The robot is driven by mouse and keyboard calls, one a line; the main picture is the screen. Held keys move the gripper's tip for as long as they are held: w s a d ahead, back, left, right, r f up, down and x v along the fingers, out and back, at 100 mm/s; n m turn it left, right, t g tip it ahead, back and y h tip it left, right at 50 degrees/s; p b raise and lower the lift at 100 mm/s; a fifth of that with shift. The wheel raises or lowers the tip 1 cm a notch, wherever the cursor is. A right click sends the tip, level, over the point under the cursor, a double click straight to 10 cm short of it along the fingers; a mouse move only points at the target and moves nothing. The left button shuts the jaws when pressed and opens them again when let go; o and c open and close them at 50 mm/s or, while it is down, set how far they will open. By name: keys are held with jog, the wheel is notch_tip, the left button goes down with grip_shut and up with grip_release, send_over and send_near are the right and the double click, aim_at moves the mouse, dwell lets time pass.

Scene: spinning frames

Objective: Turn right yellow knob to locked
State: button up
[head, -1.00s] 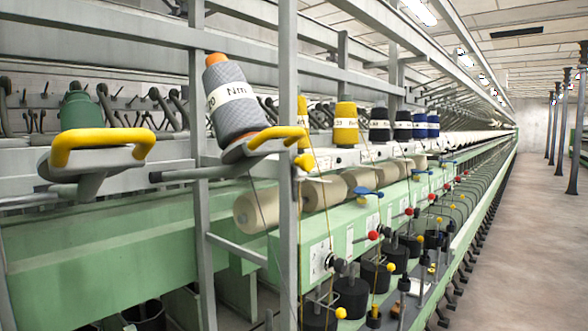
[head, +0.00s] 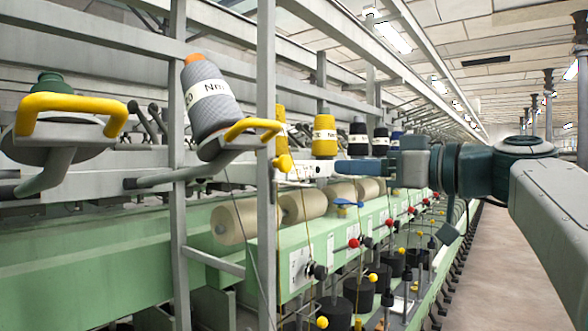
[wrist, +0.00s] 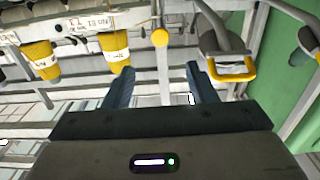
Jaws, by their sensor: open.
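A small yellow knob (head: 284,163) sits on the grey upright post, just right of a yellow loop handle (head: 252,130). In the wrist view the knob (wrist: 160,37) is round and lies ahead of my fingertips, lined up with the gap between them. My gripper (head: 335,168) reaches in from the right at about the knob's height, pointing left towards it. In the wrist view my gripper (wrist: 161,75) has its two dark blue fingers spread apart with nothing between them. A gap appears to remain between fingertips and knob.
A grey cone spool (head: 212,105) stands by the loop handle, and a second handle (head: 70,102) is at far left. Yellow spools (head: 324,138) stand behind my gripper. Yellow and red balls (head: 353,243) line the green machine below. The aisle (head: 510,260) at right is clear.

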aim_at(288, 165)
jog(key=p+x, duration=0.2)
jog(key=x, duration=1.1)
jog(key=shift+p, duration=0.35)
jog(key=c, duration=0.9)
